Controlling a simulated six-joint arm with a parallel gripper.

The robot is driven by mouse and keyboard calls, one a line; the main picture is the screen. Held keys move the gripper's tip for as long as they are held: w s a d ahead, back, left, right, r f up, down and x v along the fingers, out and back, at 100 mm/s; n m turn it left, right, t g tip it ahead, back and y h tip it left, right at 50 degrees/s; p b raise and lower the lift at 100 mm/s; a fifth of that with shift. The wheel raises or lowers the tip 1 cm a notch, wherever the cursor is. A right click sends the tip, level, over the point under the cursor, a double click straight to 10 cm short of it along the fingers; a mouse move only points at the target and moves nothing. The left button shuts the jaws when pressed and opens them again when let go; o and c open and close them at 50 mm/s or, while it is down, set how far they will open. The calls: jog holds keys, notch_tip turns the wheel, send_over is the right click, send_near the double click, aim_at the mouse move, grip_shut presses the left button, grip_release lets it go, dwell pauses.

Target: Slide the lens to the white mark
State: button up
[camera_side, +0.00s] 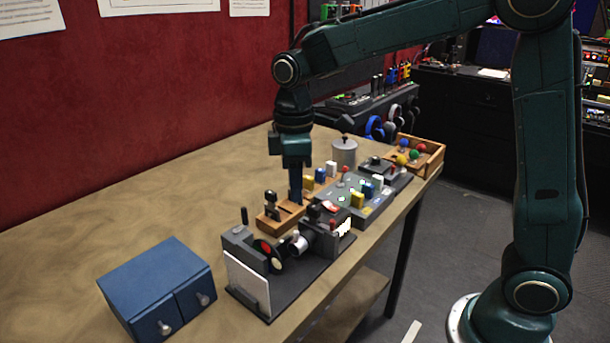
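A dark grey optical bench (290,286) stands near the table's front edge. A white upright panel (249,286) is at its near left end. A dark disc with coloured spots (268,254) stands behind the panel. A cylindrical part with a pale face, which looks like the lens (299,244), sits mid-bench. A dark boxy unit (323,236) is at the far right end. I cannot make out the white mark on the bench. My gripper (296,200) points down behind the bench, above or beside a small wooden tray; whether its fingers are apart is too small to tell.
A blue two-drawer cabinet (158,287) stands at the front left. The wooden tray (281,216) is behind the bench. A grey panel with coloured blocks (372,209), a grey lidded canister (344,153) and a wooden box of coloured balls (432,160) are farther right. The left tabletop is clear.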

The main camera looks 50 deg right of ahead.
aim_at(296, 232)
notch_tip(296, 232, down, 11)
jog(key=shift+r, duration=0.1)
dwell(0.4)
grip_shut()
